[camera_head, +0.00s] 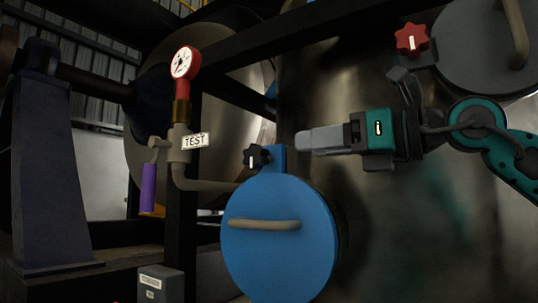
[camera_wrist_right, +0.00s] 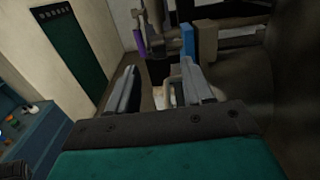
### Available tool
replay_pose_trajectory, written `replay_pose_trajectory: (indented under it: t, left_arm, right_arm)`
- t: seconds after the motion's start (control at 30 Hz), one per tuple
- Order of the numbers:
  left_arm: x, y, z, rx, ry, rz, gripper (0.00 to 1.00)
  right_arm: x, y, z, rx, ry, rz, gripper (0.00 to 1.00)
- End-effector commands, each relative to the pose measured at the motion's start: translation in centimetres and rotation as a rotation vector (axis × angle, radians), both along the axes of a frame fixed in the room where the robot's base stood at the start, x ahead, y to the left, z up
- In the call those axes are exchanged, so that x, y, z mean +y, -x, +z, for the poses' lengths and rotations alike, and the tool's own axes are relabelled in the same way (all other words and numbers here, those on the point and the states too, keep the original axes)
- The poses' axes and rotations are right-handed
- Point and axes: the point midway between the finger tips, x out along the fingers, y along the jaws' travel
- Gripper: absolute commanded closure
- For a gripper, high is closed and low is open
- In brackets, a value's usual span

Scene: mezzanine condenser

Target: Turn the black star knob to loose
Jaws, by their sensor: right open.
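The black star knob (camera_head: 256,157) with a white mark sits on the blue bracket (camera_head: 277,160) at the top of the round blue cover (camera_head: 280,255) in the head view. My right gripper (camera_head: 303,141) comes in from the right, with its fingertips just right of the bracket and apart from the knob. In the right wrist view the gripper (camera_wrist_right: 160,85) is open and empty, its two fingers apart. A blue upright part (camera_wrist_right: 187,40) shows beyond the fingers there; I cannot make out the knob in that view. My left gripper is not in view.
A red gauge (camera_head: 184,63), a TEST tag (camera_head: 195,141) and a purple handle (camera_head: 148,188) stand left of the knob. A red star knob (camera_head: 412,39) is at upper right by a grey cover (camera_head: 485,50). The large metal shell lies behind my right gripper.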

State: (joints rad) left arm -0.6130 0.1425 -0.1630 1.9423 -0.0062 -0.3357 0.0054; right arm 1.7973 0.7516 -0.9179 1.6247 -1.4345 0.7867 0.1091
Motion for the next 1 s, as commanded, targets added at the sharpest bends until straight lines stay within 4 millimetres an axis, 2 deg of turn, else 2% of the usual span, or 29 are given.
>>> replay_pose_trajectory:
  t: [0.17,0.5,0.67,0.8,1.0]
  left_arm:
    - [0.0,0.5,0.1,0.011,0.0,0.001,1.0]
    - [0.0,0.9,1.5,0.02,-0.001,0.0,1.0]
    - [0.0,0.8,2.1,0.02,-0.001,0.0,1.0]
    - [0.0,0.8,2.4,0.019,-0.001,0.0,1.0]
    - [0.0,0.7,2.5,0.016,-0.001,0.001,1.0]
  right_arm:
    - [1.1,-0.8,0.2,0.0,0.002,0.0,0.49]
    - [6.6,-4.6,0.3,0.002,0.001,0.003,0.49]
    - [8.5,-6.1,0.2,0.002,0.001,0.002,0.49]
    - [9.4,-6.8,0.1,0.001,0.0,0.002,0.49]
    - [9.7,-7.1,0.0,0.001,0.0,0.0,0.49]
